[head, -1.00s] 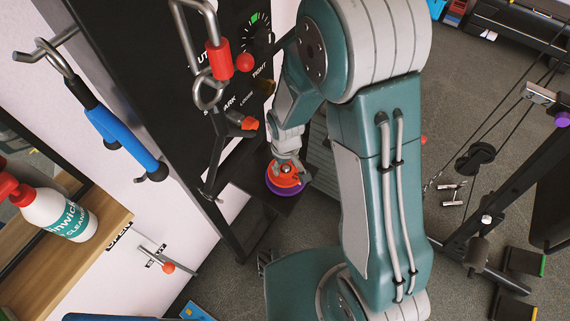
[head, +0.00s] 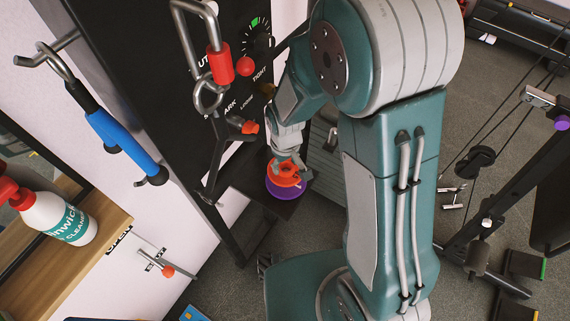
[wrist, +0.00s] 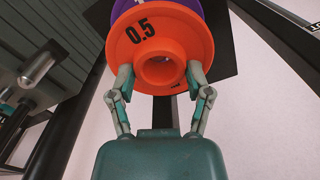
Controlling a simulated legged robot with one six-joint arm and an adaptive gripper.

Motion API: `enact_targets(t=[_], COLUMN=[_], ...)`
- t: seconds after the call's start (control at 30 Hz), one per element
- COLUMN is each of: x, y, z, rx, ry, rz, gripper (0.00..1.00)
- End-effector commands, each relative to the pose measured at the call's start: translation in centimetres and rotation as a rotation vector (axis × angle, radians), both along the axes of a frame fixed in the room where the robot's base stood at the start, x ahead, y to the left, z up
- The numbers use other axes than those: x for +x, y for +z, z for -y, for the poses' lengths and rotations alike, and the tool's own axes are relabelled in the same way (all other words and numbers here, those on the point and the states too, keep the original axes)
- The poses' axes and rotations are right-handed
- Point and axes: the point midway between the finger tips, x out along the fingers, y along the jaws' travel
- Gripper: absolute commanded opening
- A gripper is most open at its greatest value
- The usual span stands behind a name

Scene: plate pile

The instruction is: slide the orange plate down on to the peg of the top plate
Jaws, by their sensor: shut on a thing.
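The orange plate (wrist: 190,40), marked 0.5, has a raised hub with a centre hole facing the wrist camera. It also shows in the head view (head: 285,178). My gripper (wrist: 160,76) is shut on the orange plate, with one finger on each side of the hub. In the head view my gripper (head: 289,158) comes down on it from above. A purple plate (head: 279,192) lies under the orange plate, and its edge shows behind it in the wrist view (wrist: 215,12). I see no peg; the plates and gripper cover that spot. I cannot tell whether the two plates touch.
The purple plate is over a dark platform (head: 250,182) beside a black panel with a dial (head: 257,38). Hooks, a blue-handled tool (head: 122,138) and a spray bottle (head: 55,212) are to the left. Gym equipment (head: 500,200) stands at right, with open floor around it.

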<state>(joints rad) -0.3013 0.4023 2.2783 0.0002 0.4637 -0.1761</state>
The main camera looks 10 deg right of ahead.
Motion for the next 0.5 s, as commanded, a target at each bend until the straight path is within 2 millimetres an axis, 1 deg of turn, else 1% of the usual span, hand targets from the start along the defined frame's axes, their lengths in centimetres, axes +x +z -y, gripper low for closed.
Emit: enact_targets(t=[0.5], x=[0.2], y=[2.2], z=[0.0], rx=[0.001], ry=[0.000], rz=[0.005], gripper=[0.04])
